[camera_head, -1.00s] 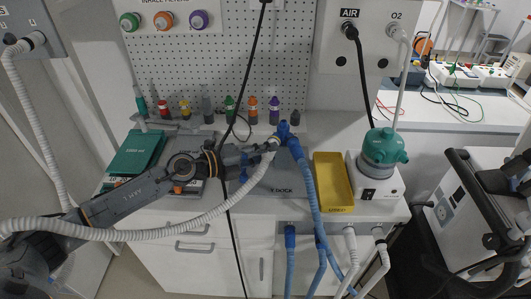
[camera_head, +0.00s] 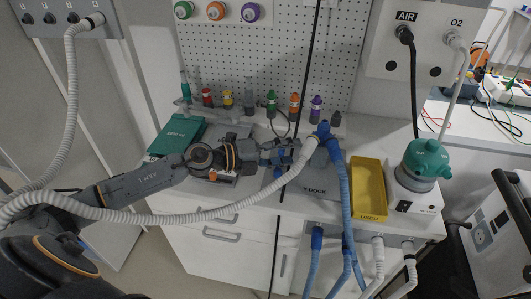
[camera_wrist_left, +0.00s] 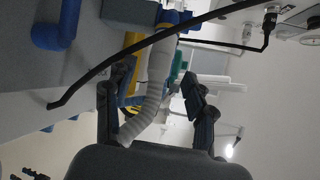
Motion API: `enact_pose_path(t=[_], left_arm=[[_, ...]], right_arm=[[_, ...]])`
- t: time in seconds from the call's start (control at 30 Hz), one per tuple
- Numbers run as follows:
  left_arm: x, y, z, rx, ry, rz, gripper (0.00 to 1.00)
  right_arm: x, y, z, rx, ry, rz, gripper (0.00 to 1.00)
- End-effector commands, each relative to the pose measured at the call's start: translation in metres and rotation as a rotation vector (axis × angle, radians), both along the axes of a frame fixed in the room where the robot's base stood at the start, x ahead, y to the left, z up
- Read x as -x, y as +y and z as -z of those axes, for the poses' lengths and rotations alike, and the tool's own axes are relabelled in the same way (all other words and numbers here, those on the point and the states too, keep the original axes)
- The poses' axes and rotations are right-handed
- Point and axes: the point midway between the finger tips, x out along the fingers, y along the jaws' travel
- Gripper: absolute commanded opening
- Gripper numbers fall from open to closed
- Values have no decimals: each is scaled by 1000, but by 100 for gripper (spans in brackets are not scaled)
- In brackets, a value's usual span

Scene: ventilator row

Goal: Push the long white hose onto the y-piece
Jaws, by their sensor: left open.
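The long white hose (camera_head: 160,217) runs from the wall panel at the upper left, loops over my left arm and rises to the blue y-piece (camera_head: 323,129) on the grey Y DOCK (camera_head: 325,191). Its end meets the y-piece; I cannot tell how deep it sits. A blue hose (camera_head: 343,185) hangs from the y-piece. My left gripper (camera_head: 290,151) is open just left of the y-piece. In the left wrist view the white hose (camera_wrist_left: 156,85) passes between the spread fingers (camera_wrist_left: 158,76) up to a blue part (camera_wrist_left: 176,16). My right gripper is not in view.
A black cable (camera_head: 305,100) hangs in front of the bench and crosses near my left gripper; it also crosses the left wrist view (camera_wrist_left: 120,62). A yellow tray (camera_head: 370,213) and a teal-topped humidifier (camera_head: 425,160) stand at right. Several coloured bottles line the back.

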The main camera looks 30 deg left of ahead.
Motion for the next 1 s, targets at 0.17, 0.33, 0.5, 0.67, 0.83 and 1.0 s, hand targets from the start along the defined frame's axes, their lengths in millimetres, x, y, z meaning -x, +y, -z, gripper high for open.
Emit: enact_pose_path(t=[0.17,0.33,0.5,0.67,0.83,1.0], left_arm=[[23,21,-4,-1,5,-1,55],[38,36,-9,-1,4,0,55],[47,46,-12,0,2,1,55],[51,50,-14,-1,-2,2,55],[52,50,-15,-1,-2,2,55],[51,50,-15,-1,-2,2,55]], right_arm=[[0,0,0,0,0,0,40],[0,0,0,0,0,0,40],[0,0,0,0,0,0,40],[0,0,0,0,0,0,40],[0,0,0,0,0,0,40],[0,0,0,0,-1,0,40]])
